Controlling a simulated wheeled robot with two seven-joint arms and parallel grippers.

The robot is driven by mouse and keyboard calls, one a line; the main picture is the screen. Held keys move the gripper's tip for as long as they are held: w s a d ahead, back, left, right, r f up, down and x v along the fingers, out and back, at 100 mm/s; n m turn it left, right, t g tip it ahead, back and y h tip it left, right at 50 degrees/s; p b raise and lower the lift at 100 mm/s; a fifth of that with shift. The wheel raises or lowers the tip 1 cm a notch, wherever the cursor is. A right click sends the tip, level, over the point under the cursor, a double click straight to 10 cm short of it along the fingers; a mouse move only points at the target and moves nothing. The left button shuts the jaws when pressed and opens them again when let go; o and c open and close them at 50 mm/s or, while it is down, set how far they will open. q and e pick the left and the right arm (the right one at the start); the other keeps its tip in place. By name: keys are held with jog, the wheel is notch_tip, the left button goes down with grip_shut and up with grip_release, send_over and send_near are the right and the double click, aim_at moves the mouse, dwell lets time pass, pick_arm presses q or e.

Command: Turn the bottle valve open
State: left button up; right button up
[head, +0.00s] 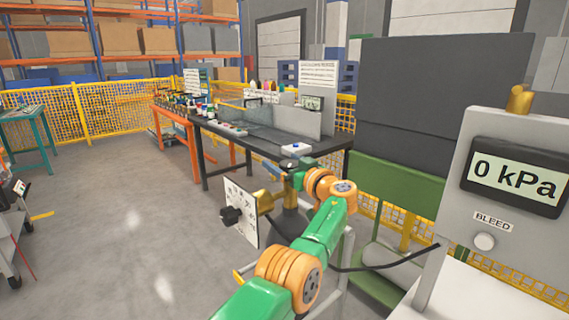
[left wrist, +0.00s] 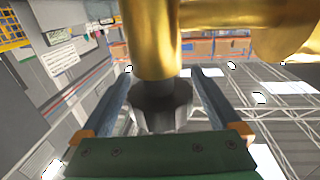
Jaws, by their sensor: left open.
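A brass valve body (head: 265,201) shows in the head view beside a white label plate (head: 243,213). A black knob (head: 231,215) sticks out on the plate's left side. My left gripper (head: 290,184) is close to the brass body on its right; its fingers are small and partly hidden there. In the left wrist view, the open fingers of my left gripper (left wrist: 163,84) stand on both sides of a grey fluted piece (left wrist: 162,103) below a brass cylinder (left wrist: 152,38). I cannot tell whether they touch it. The right gripper is out of view.
A dark workbench (head: 262,141) stands behind my arm. Yellow mesh fencing (head: 108,112) lies beyond.

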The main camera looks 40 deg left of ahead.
aim_at(291, 167)
pick_arm(q)
jog(key=shift+d+f+b, duration=0.1)
jog(key=shift+d+b, duration=0.1)
jog(key=shift+b, duration=0.1)
jog(key=b+v, duration=0.2)
jog(key=v, duration=0.4)
jog(key=shift+d+b, duration=0.35)
jog(key=shift+b, duration=0.05)
jog(key=shift+s, duration=0.1)
